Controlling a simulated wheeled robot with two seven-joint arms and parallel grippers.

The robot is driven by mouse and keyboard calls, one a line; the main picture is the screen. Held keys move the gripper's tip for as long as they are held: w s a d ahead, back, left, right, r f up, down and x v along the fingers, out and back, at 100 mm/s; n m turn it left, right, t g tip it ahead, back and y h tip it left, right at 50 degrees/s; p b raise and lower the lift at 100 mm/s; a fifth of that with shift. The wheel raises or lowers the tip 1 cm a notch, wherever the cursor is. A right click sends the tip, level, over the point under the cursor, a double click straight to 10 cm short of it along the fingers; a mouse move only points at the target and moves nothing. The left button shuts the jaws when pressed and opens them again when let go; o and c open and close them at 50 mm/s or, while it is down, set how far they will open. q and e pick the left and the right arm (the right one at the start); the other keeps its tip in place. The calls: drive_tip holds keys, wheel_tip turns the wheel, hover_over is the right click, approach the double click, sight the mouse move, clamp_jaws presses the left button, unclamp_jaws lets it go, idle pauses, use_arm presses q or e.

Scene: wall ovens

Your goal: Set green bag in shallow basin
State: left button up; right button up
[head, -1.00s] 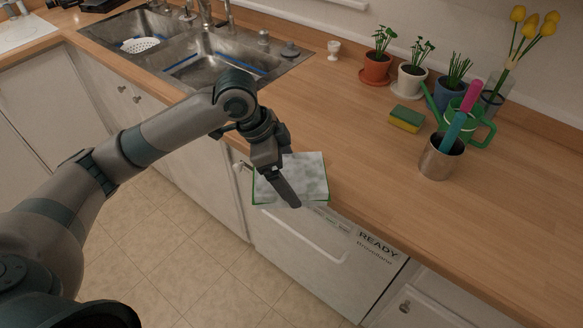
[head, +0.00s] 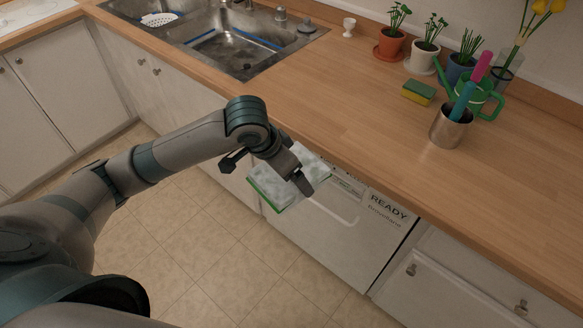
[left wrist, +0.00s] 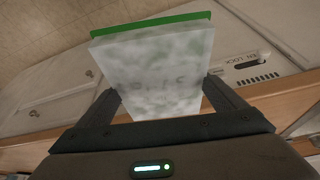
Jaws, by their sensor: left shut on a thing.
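My left gripper (head: 301,183) is shut on the green bag (head: 272,190), a flat, pale mottled packet with a green edge. The bag hangs tilted in the air in front of the counter edge and dishwasher front. In the left wrist view the bag (left wrist: 160,75) stands between the two fingers, its green edge at the far side. A metal sink is at the top left of the head view, with a larger basin (head: 228,52) and a smaller one (head: 150,12) to its left; I cannot tell which is shallower. My right gripper is not in view.
A white colander (head: 158,19) sits in the left basin. On the counter (head: 350,95) are a sponge (head: 418,92), a metal cup (head: 451,127), a green watering can (head: 490,98), several potted plants and a white egg cup (head: 348,27). The counter's middle is clear.

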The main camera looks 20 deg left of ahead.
sight(279, 177)
use_arm(q)
drive_tip(key=n, duration=0.1)
drive_tip(key=f+n, duration=0.1)
drive_tip(key=n+y, duration=0.1)
drive_tip(key=shift+s+a+f+t, duration=0.3)
drive_tip(key=shift+s+a, duration=0.05)
drive_tip(key=shift+a, duration=0.05)
drive_tip(key=shift+s+a+f+n+y, duration=0.2)
drive_tip(key=shift+a+f+n+y, duration=0.1)
drive_tip(key=shift+n, duration=0.4)
drive_tip(key=shift+s+a+f+n+y, duration=0.15)
drive_tip(key=shift+n+y, duration=0.15)
drive_tip(key=shift+n, duration=0.4)
drive_tip(key=shift+r, duration=0.15)
